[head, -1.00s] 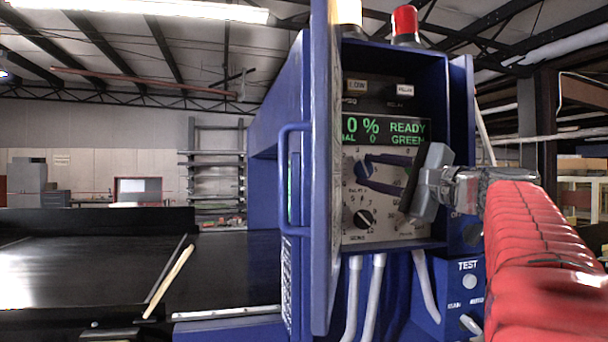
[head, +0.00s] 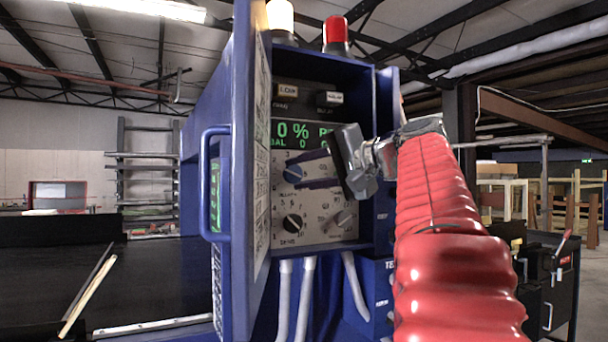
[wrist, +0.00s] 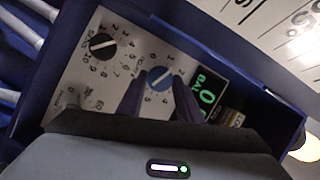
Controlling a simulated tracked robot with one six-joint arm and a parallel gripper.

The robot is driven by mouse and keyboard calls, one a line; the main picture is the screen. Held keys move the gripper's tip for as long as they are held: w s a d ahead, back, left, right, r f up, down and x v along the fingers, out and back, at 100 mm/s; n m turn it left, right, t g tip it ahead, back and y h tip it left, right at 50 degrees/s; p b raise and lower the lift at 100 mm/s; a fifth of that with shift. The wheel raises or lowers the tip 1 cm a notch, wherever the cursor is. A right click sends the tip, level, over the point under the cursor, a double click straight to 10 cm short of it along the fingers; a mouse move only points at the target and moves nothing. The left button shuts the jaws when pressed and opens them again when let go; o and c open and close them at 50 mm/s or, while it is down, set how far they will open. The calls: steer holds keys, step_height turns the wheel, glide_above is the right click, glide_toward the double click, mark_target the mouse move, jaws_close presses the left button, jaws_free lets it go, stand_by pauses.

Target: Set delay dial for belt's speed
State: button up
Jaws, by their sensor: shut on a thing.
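The control box's grey panel (head: 268,232) carries several dials. A blue dial (head: 293,173) is at the panel's upper left, and a black dial (head: 292,225) with a white pointer is below it. A grey dial (head: 343,218) is at lower right. My gripper (head: 302,170) reaches in from the right, its two dark fingers shut on the blue dial. The wrist view shows the blue dial (wrist: 160,79) between the fingertips and the black dial (wrist: 102,45) apart from them. The small lettering is too blurred to say which is the delay dial.
The open blue door (head: 250,150) stands left of the panel. The dark belt (head: 150,275) is at left. A red lamp (head: 336,30) is on top.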

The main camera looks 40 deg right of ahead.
steer(key=shift+f, duration=0.3)
steer(key=o, duration=1)
steer(key=shift+r, duration=0.2)
steer(key=shift+o, duration=0.2)
steer(key=s+d+r, duration=0.1)
steer(key=s+r, duration=0.1)
steer(key=s, duration=1.1)
steer(key=shift+s, duration=0.25)
steer(key=shift+f, duration=0.1)
